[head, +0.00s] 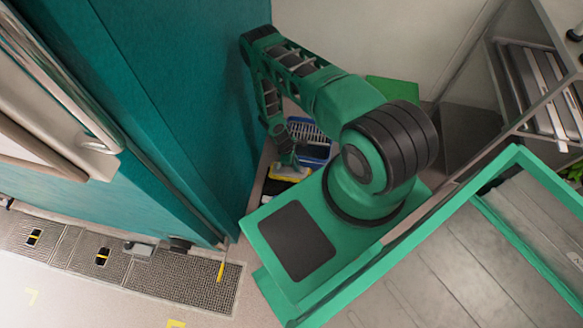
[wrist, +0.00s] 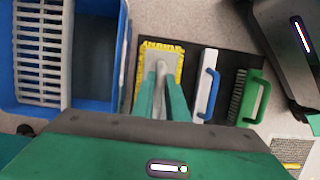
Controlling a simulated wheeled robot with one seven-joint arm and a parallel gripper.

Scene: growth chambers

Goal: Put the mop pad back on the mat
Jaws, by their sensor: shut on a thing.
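The mop pad (wrist: 160,51) has a yellow fringe and a pale grey middle with a raised grip. My gripper (wrist: 161,80) is shut on that grip, with one green finger on each side. The pad is over the left end of the black mat (wrist: 230,62) in the wrist view; I cannot tell whether it touches the mat. In the head view my gripper (head: 288,161) points down at the floor beside the teal wall, and the yellow pad (head: 289,174) shows under it, partly hidden by the fingers.
A white scraper with a blue handle (wrist: 207,85) and a green-handled brush (wrist: 246,98) lie on the mat, right of the pad. A blue bucket with a white wringer (wrist: 40,40) stands close on the left. A dark device (wrist: 285,50) is at the right.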

